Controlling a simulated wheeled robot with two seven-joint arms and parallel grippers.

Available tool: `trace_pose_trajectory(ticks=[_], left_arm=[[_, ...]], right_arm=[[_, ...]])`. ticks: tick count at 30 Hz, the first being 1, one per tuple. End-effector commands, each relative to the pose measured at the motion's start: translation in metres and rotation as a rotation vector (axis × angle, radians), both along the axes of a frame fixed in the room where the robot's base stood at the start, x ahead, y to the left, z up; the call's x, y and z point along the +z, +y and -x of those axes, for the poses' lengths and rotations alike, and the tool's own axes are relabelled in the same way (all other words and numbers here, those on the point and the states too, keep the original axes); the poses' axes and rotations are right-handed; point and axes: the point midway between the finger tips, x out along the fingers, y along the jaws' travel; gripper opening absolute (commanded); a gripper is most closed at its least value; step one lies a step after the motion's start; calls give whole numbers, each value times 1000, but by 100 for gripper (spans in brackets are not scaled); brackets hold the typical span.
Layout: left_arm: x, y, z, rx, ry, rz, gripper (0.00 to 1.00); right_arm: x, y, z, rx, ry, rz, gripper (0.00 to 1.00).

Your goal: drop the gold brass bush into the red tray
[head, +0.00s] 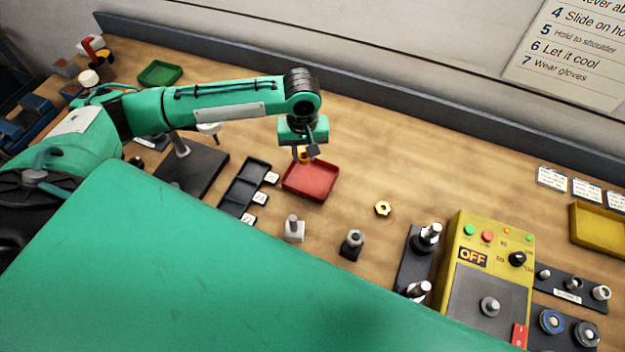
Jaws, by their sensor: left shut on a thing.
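My left gripper (305,154) comes down above the back part of the red tray (311,183). It is shut on a small gold-orange thing, which looks like the gold brass bush (304,158). The fingers partly hide the bush. I cannot tell exactly how high it is above the tray floor. The visible floor of the red tray is bare. My right gripper is out of view.
Two small posts (293,230) (352,244) stand in front. A yellow control box (490,255) reads OFF.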

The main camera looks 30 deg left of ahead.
Motion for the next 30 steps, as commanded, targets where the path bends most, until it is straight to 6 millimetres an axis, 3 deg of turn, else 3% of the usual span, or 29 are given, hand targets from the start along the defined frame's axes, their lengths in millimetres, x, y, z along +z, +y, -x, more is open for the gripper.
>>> trace_pose_trajectory(ticks=[4,5,9,20,23,30], left_arm=[[1,0,0,0,0,0,3],[1,0,0,0,0,0,27],[1,0,0,0,0,0,51],[5,0,-1,0,-1,2,51],[17,0,-1,1,-3,1,51],[71,0,-1,-1,-5,1,51]], right_arm=[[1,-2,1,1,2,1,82],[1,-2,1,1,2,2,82],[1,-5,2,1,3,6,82],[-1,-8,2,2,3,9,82],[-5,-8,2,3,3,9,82],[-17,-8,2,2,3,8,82]])
